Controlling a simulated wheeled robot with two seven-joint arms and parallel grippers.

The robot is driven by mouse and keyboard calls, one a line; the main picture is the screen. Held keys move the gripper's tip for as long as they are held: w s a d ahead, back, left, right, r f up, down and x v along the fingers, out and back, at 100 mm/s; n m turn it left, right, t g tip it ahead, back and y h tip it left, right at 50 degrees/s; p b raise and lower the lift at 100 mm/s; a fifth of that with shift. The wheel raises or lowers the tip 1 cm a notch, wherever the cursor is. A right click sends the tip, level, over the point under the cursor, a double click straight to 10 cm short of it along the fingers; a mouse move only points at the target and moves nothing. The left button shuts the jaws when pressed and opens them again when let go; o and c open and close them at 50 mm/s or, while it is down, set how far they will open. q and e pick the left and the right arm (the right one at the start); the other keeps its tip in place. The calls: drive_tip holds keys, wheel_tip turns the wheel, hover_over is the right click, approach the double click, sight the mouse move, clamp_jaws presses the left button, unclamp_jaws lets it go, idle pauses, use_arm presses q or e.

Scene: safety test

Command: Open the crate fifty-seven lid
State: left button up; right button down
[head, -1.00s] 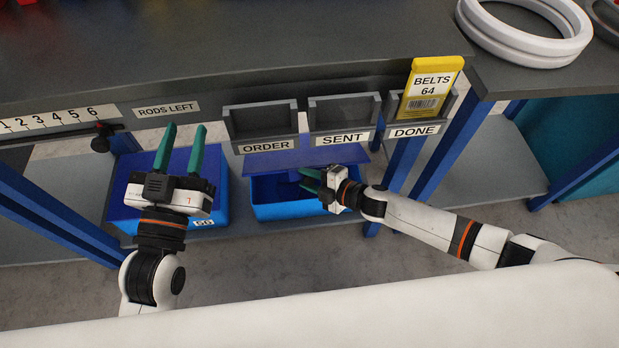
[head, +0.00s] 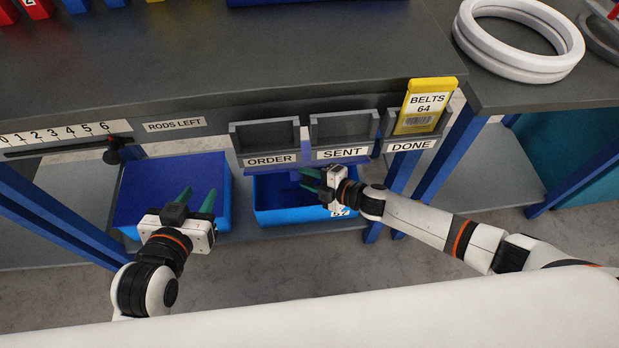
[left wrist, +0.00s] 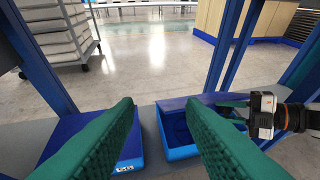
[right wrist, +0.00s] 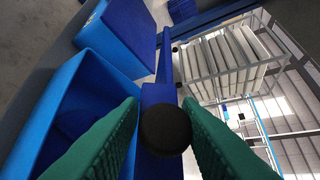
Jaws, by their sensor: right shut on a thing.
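Crate fifty-seven (head: 285,216) is an open blue bin on the low shelf, with its number on the front at the right. Its blue lid (right wrist: 163,55) stands raised at the back, seen nearly edge-on in the right wrist view. My right gripper (head: 308,180) is over the crate, its green fingers shut on the round black knob (right wrist: 165,130) of the lid. The crate (left wrist: 178,152) and lid (left wrist: 171,104) also show in the left wrist view. My left gripper (head: 196,199) is open and empty above the neighbouring crate.
A second blue crate (head: 150,180) with its lid closed stands to the left. Above are the workbench edge (head: 200,95) and the ORDER (head: 265,135), SENT (head: 340,127) and DONE holders. Blue table legs (head: 447,150) flank the crates.

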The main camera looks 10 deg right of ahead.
drive_tip(key=shift+w+r, duration=0.2)
drive_tip(key=c, duration=1.2)
unclamp_jaws()
drive_tip(key=shift+s+f, duration=0.1)
drive_tip(key=shift+d, duration=0.1)
drive_tip(key=shift+s+d, duration=0.15)
drive_tip(key=shift+s, duration=0.05)
use_arm(q)
drive_tip(key=s+a+f+g+y+p, duration=0.1)
drive_tip(key=s+a+f+g, duration=0.1)
drive_tip(key=s+f+g, duration=0.1)
drive_tip(key=s+a+f+g+y+p, duration=0.1)
drive_tip(key=s+a+f+g+p, duration=0.1)
drive_tip(key=s+g, duration=0.3)
drive_tip(key=shift+s+f, duration=0.85)
drive_tip(key=shift+s, duration=0.6)
use_arm(e)
drive_tip(key=shift+v, duration=5.75)
